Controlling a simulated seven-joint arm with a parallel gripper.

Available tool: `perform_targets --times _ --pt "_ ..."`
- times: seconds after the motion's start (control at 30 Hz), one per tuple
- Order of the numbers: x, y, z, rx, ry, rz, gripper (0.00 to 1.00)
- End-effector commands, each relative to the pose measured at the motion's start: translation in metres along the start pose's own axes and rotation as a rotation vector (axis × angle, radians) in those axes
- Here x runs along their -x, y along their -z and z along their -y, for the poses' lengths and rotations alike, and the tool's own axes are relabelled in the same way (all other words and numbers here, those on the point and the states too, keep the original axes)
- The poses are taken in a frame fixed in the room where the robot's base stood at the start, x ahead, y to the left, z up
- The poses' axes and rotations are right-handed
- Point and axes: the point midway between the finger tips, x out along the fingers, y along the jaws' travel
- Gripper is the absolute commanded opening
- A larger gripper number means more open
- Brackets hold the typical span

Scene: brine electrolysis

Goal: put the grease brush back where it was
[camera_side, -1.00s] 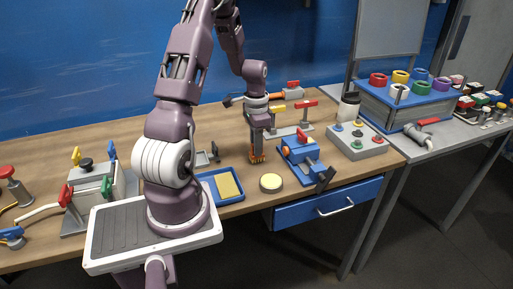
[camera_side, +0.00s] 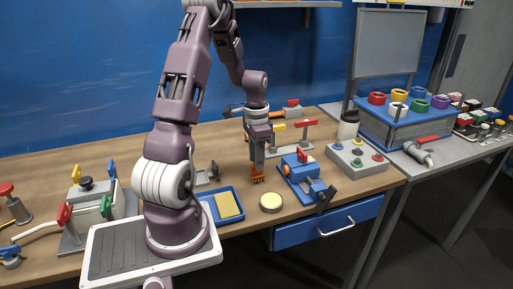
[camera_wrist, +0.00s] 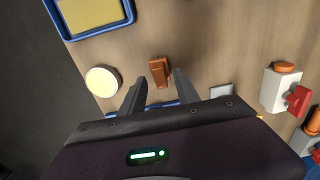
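A small orange-brown piece, which looks like the grease brush (camera_side: 257,180), is at the worktop just below my gripper (camera_side: 257,168). In the wrist view the orange-brown piece (camera_wrist: 159,71) lies between and slightly beyond the tips of my gripper (camera_wrist: 160,82). The two fingers are apart, with wood showing on both sides of the piece, so my gripper looks open. Whether the piece touches a finger cannot be told. No marked place for the brush can be made out.
A blue tray with a yellow pad (camera_side: 228,205) is to the left. A round cream-topped tin (camera_side: 271,202) is in front. A blue vise-like device (camera_side: 301,170) stands close on the right. A grey button box (camera_side: 357,158) is farther right. Little free room surrounds my gripper.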

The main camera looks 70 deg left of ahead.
Motion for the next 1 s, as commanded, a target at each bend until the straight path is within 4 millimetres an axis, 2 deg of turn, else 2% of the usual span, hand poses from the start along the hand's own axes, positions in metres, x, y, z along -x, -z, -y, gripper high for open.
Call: perform_targets --times 0.03,0.2,0.4,0.47,0.57,0.63,0.7,0.8,0.9,1.0 --pt "0.016 0.001 0.002 0.001 0.007 -0.006 0.38" --pt "0.061 0.001 0.001 0.001 0.005 -0.004 0.38" --pt "0.089 0.001 -0.001 -0.001 0.004 -0.003 0.38" --pt "0.100 0.005 -0.011 -0.007 0.016 -0.012 0.38" --pt "0.137 0.014 -0.062 -0.018 0.065 -0.064 0.38" --pt "0.167 0.011 -0.117 -0.023 0.101 -0.132 0.38" --pt "0.191 -0.005 -0.172 -0.022 0.117 -0.216 0.38" --pt "0.209 -0.044 -0.234 -0.020 0.098 -0.339 0.38" --pt "0.212 -0.081 -0.269 -0.013 0.050 -0.431 0.38" --pt "0.210 -0.102 -0.283 -0.007 0.012 -0.477 0.38"
